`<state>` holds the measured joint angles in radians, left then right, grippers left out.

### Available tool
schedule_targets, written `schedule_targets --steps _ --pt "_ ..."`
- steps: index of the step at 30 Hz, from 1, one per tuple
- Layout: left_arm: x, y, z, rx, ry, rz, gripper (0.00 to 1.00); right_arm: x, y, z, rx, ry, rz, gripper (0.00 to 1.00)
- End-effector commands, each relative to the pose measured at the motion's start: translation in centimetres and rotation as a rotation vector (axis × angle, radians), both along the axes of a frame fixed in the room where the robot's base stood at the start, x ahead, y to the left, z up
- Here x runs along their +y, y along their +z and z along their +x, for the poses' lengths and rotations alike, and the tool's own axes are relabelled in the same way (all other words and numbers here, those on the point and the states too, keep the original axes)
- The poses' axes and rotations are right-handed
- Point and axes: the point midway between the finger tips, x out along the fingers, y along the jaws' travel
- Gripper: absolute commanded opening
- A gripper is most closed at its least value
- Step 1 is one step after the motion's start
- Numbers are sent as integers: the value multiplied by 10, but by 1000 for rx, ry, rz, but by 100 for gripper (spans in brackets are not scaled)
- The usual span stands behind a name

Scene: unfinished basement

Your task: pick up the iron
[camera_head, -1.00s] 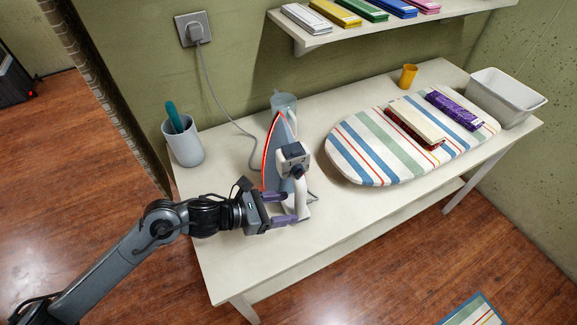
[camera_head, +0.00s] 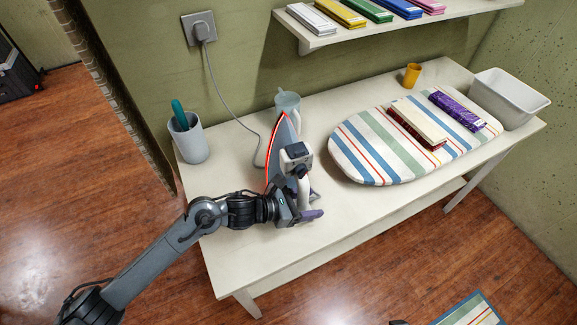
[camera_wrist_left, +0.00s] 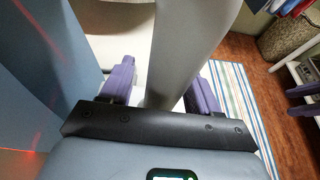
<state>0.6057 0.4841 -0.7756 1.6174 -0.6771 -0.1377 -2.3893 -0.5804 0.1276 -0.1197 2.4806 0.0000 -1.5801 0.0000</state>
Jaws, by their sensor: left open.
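The iron (camera_head: 281,150) stands upright on its heel on the white table, with a blue body, red edge and pale handle. My left gripper (camera_head: 312,205) is at the handle, with one purple finger on each side. In the left wrist view the pale handle (camera_wrist_left: 192,45) runs between the open fingers, and a gap shows at least beside the left finger. The blue side of the iron (camera_wrist_left: 35,50) is at the left there. My right gripper (camera_wrist_left: 303,100) shows partly at the right edge of that view, empty, its purple fingers apart.
A striped ironing board (camera_head: 358,160) with books lies right of the iron. A grey cup (camera_head: 192,145) stands at the left and a translucent jug (camera_head: 287,101) behind the iron. A cord (camera_head: 222,105) runs from the wall socket. The table's front (camera_head: 350,215) is clear.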

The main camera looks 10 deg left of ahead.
Motion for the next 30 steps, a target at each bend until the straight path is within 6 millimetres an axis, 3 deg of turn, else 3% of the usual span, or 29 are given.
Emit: schedule_targets --steps 2,13,30 --pt "0 0 0 0 0 0 55 0 0 0 0 0 0 43" --pt "0 0 0 0 0 0 0 2 0 0 0 -4 7 43" --pt "0 13 2 -13 -2 -6 0 3 -2 0 0 -6 11 43"
